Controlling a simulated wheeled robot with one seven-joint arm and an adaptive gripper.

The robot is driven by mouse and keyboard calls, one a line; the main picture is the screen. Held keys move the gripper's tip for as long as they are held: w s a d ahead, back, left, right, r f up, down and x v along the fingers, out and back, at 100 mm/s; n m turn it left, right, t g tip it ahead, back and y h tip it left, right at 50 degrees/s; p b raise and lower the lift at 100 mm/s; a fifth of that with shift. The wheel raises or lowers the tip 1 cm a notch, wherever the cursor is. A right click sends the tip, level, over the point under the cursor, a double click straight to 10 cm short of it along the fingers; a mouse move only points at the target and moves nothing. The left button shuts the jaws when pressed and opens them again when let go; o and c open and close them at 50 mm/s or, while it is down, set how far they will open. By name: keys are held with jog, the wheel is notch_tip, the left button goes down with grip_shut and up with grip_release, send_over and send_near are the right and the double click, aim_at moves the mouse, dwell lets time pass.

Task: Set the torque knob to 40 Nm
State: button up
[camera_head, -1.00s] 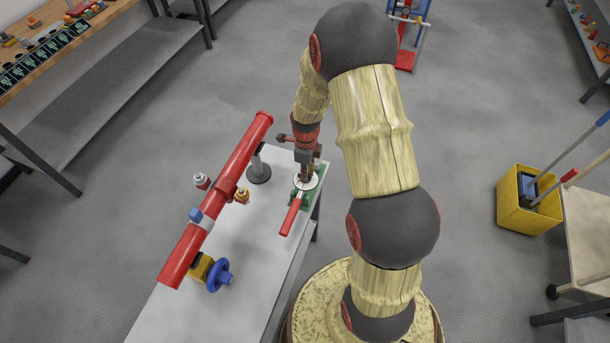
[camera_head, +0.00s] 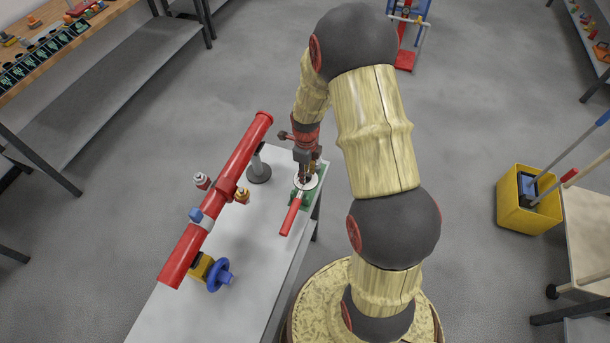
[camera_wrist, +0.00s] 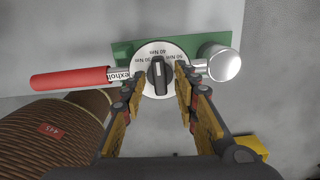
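The torque knob (camera_wrist: 160,76) is a black bar knob with a white mark, on a round white dial (camera_wrist: 147,44) with several Nm labels. The mark points toward the top of the wrist view, near a label that looks like 40 Nm; exact alignment is hard to tell. The dial sits on a green base (camera_wrist: 123,50) with a red-handled wrench (camera_wrist: 70,79) across it. My gripper (camera_wrist: 161,80) is open, its yellow-sided fingers on either side of the knob, with small gaps showing. In the head view, my gripper (camera_head: 307,176) is over the dial, hiding the knob.
The tool is at the grey bench's (camera_head: 245,250) right edge. A red pipe (camera_head: 215,200) with fittings and a blue wheel (camera_head: 218,275) lies to the left. A dark post stand (camera_head: 259,172) is close beside the gripper. A yellow bucket (camera_head: 525,205) stands on the floor at right.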

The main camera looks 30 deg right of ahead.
dwell(0.3)
jog(key=shift+r+p, duration=2)
jog(key=shift+r, duration=1.05)
jog(key=shift+s+a+n, duration=0.1)
jog(key=shift+s+n, duration=0.05)
jog(key=shift+n, duration=0.95)
jog(key=s+a+r+n+t+b, duration=0.2)
jog(key=s+a+r+n, duration=0.2)
jog(key=s+r+n, duration=0.2)
jog(key=s+a+r+n+t+b, duration=0.1)
jog(key=s+a+r+n+b, duration=0.2)
jog(key=r+n, duration=0.8)
jog(key=s+a+r+n+t+b, duration=0.2)
jog(key=s+a+r+n+b, duration=0.1)
jog(key=s+a+r+n, duration=0.4)
jog(key=shift+s+r+n+t, duration=0.15)
jog(key=shift+s+r+n, duration=0.35)
jog(key=shift+s+n, duration=0.3)
jog(key=shift+s+r+n+t, duration=0.15)
jog(key=shift+s+r+n, duration=0.4)
jog(key=shift+s, duration=0.45)
